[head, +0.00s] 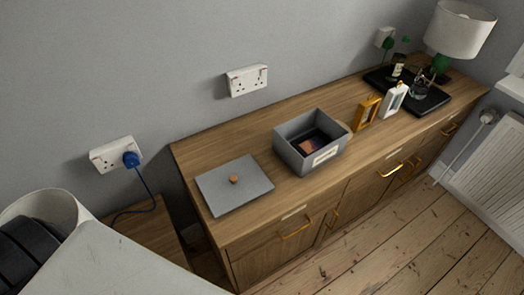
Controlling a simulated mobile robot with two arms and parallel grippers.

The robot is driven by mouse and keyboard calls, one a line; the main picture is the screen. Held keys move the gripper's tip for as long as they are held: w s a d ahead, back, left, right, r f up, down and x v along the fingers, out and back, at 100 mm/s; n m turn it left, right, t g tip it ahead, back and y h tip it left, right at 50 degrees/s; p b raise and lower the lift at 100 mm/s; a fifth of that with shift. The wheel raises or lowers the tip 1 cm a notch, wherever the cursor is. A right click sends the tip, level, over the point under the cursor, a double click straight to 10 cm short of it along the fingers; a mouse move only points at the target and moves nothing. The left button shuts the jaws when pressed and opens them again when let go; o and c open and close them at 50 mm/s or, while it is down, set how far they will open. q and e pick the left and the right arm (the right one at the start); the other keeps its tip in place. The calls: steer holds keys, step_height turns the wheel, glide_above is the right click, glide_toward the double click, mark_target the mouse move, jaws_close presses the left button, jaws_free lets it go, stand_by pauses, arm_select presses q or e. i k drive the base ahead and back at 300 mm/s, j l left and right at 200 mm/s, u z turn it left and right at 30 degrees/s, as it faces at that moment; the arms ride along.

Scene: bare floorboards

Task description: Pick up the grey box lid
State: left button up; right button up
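The grey box lid (220,188) lies flat on the left end of the wooden sideboard top. Part of my own body fills the lower left corner of the head view. Neither gripper shows in the head view.
The wooden sideboard (252,208) stands against the grey wall. An orange frame (366,113), a white lantern-like object (393,100), a black tray (434,101) and a lamp (460,29) stand further right. A blue plug (130,159) with a cord is at left. Floorboards in front are clear.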

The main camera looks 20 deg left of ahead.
mark_target(227, 188)
steer(key=u, duration=1)
